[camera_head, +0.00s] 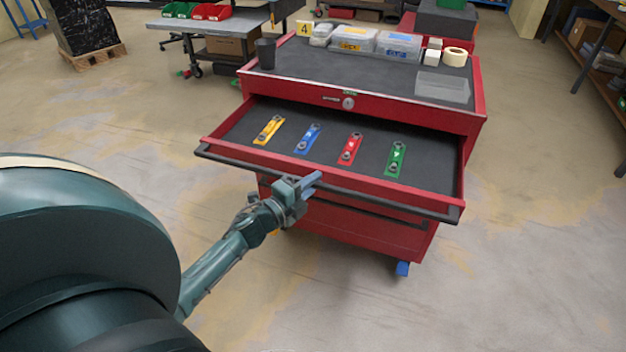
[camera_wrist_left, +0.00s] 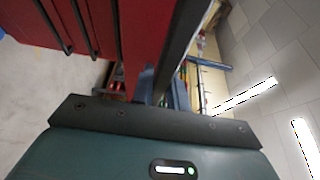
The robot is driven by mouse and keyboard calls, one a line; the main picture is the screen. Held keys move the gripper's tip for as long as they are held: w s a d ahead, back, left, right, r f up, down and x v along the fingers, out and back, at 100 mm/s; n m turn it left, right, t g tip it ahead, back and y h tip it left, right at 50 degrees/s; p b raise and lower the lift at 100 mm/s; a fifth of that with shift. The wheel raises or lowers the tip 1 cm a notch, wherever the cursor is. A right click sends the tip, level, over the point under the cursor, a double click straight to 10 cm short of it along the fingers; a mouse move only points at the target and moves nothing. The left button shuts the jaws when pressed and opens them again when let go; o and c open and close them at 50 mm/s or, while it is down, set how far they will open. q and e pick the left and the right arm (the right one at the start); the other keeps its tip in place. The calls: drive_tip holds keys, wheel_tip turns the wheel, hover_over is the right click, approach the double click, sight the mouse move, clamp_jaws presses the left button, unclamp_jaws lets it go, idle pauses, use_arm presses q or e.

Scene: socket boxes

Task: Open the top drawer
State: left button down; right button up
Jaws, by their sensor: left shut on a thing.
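The red tool cabinet (camera_head: 345,230) stands in the middle of the head view. Its top drawer (camera_head: 330,175) is pulled out, with a dark handle bar (camera_head: 385,201) along its front edge. My left gripper (camera_head: 305,186) is at the drawer front, left of the middle, and is shut on the handle bar. In the left wrist view, the handle bar (camera_wrist_left: 178,45) runs up from between the fingers (camera_wrist_left: 155,88) beside the red drawer front (camera_wrist_left: 142,30). My right gripper is in neither view.
The drawer holds yellow (camera_head: 268,130), blue (camera_head: 307,139), red (camera_head: 350,149) and green (camera_head: 395,160) socket holders. A black cup (camera_head: 265,54), clear boxes (camera_head: 398,46) and a tape roll (camera_head: 455,57) stand on the cabinet top. The floor in front is clear.

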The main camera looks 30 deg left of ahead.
use_arm(q)
drive_tip(key=c, duration=1.4)
unclamp_jaws()
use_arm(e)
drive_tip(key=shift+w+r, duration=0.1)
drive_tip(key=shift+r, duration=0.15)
use_arm(q)
drive_tip(key=shift+s+a+b, duration=0.1)
drive_tip(key=shift+s+a, duration=0.25)
drive_tip(key=shift+s, duration=1.85)
drive_tip(key=shift+s+a+b, duration=0.15)
drive_tip(key=shift+s+a, duration=0.2)
drive_tip(key=shift+s, duration=1.8)
drive_tip(key=shift+s+a+b, duration=0.1)
drive_tip(key=shift+s+a, duration=0.25)
drive_tip(key=shift+s, duration=1.85)
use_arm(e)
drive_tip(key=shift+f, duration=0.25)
